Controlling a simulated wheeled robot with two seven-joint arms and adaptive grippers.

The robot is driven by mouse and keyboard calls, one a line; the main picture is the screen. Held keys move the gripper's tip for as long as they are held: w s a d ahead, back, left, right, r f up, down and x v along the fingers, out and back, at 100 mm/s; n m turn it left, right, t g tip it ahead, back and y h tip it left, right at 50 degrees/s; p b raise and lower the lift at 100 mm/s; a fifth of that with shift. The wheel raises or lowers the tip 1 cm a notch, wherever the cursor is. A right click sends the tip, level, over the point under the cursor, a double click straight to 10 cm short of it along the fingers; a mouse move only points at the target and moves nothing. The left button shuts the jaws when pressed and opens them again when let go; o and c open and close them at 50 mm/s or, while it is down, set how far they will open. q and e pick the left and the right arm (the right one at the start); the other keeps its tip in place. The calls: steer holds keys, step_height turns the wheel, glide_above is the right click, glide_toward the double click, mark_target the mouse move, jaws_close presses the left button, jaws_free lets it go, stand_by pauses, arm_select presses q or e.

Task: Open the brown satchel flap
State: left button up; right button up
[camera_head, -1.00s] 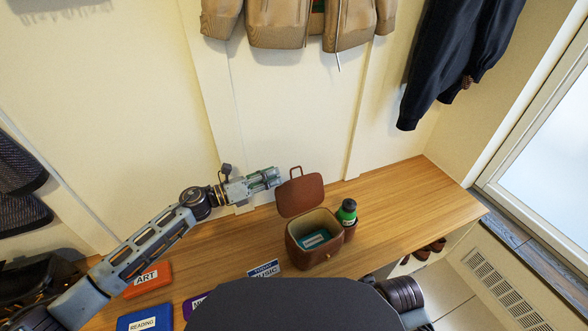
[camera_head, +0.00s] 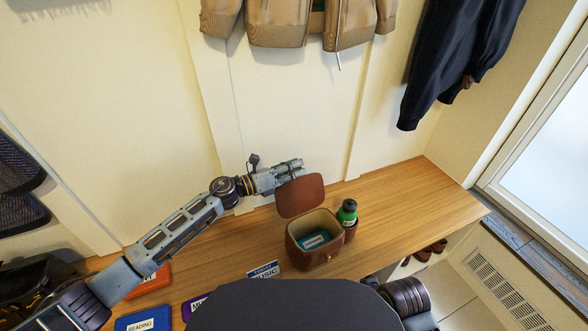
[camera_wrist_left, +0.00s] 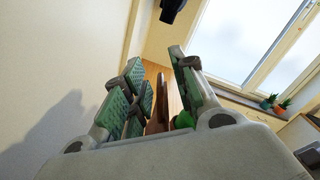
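The brown satchel (camera_head: 322,262) stands on the wooden bench with its flap (camera_head: 300,196) raised at the back, leaving the top open. A teal item (camera_head: 314,240) with a white label shows inside. My left gripper (camera_head: 296,170) is at the upper edge of the flap, partly behind it, and hides the flap's handle. In the left wrist view its fingers (camera_wrist_left: 160,98) are apart, with the brown flap's edge (camera_wrist_left: 155,108) in the gap ahead. Contact cannot be told. My right gripper is out of view.
A green bottle (camera_head: 347,212) with a dark cap stands at the satchel's right side. Labelled cases, one blue (camera_head: 143,319), lie at the bench's left. The wall is close behind my left gripper. The bench (camera_head: 420,205) is clear at right.

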arm_select(q)
jaws_close()
stand_by(0.4)
steer(key=s+d+r+m, duration=0.1)
steer(key=s+d+m, duration=0.2)
steer(key=s+m, duration=0.1)
steer(key=shift+s+r+m, duration=0.2)
steer(key=shift+s+m, duration=0.1)
steer(key=shift+s, duration=0.6)
jaws_free()
steer(key=shift+w, duration=0.1)
steer(key=v, duration=1.2)
stand_by(0.6)
